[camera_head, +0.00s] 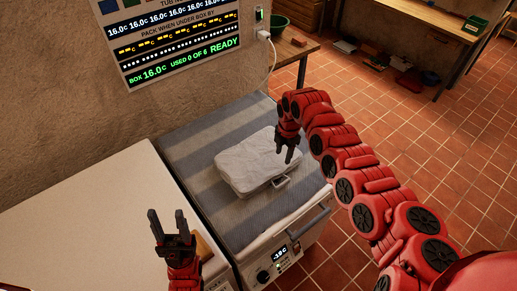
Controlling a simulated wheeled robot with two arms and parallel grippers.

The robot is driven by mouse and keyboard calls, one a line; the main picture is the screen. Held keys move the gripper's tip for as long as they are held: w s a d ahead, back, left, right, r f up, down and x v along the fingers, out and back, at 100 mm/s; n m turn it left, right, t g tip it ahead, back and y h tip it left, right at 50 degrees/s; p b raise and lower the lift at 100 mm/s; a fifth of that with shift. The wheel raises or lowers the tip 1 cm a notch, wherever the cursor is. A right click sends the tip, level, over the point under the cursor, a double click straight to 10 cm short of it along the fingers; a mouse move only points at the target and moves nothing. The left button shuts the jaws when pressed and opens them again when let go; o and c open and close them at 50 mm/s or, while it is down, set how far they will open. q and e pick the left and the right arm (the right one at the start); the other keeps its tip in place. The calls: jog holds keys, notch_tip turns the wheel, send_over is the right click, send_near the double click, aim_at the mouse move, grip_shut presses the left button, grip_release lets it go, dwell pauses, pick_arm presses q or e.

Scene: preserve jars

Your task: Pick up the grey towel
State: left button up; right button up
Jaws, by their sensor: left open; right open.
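A light grey, folded-looking cloth bundle (256,162), likely the grey towel, lies on a blue-and-grey striped cover (200,150) over a chest-like appliance. A small metal handle shows at the bundle's front edge. My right gripper (285,154) is open and empty. It points down over the bundle's right side; I cannot tell whether it touches. My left gripper (168,216) is open and empty, fingers pointing up in the picture, in front of the white surface and left of the appliance. It is apart from the bundle.
The appliance has a front handle (308,223) and a display panel (281,256) reading about -18C. A white worktop (90,215) stands at left. Tiled floor (420,130) lies right.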

jog(key=s, duration=0.2)
send_over(283, 183)
jog(key=shift+n+g, duration=0.3)
notch_tip(283, 183, down, 9)
jog(key=shift+w+r, duration=0.15)
jog(key=shift+r, duration=0.05)
notch_tip(283, 183, down, 2)
jog(key=shift+f+b, duration=0.25)
jog(key=shift+b, duration=1)
notch_tip(283, 183, down, 6)
jog(key=b, duration=0.4)
jog(key=shift+r+b, duration=0.15)
jog(key=shift+b, duration=0.25)
jog(key=shift+r, duration=0.15)
grip_shut()
